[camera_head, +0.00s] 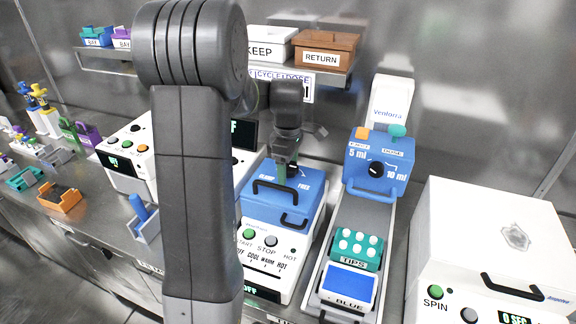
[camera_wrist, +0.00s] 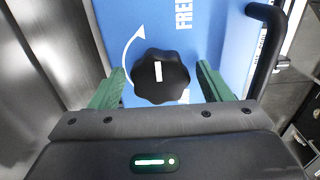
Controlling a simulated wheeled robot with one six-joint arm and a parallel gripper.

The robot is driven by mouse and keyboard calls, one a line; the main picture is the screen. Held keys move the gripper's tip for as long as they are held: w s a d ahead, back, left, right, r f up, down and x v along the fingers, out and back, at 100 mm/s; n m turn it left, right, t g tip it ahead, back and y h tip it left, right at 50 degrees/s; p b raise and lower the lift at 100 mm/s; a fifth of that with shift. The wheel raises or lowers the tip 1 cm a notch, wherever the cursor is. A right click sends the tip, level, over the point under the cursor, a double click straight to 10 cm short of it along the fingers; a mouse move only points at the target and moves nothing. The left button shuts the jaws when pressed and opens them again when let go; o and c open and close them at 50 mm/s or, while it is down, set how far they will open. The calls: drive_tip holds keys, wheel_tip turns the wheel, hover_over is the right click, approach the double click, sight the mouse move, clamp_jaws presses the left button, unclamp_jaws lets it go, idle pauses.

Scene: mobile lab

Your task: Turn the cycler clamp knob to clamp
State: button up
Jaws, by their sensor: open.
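The cycler (camera_head: 268,243) has a white body with buttons and a blue lid (camera_head: 300,183) marked CLAMP and FREE. Its black lobed clamp knob (camera_wrist: 172,86) shows in the wrist view, its white mark pointing up in the picture. A white curved arrow (camera_wrist: 128,50) is printed left of the knob, and part of FREE (camera_wrist: 183,14) shows above right. In the head view my arm and gripper hide the knob. My gripper (camera_wrist: 160,72) is open, with green fingers on either side of the knob. I cannot tell whether they touch it. The gripper (camera_head: 281,176) also shows above the lid.
A black lid handle (camera_wrist: 268,50) stands close to the right of my gripper in the wrist view. Right of the cycler are a blue dispenser (camera_head: 377,163), a tips box (camera_head: 357,247) and a white spin machine (camera_head: 490,235). A shelf with KEEP and RETURN boxes (camera_head: 325,45) is behind.

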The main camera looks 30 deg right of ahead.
drive_tip(key=shift+c, duration=0.2)
drive_tip(key=c, duration=0.9)
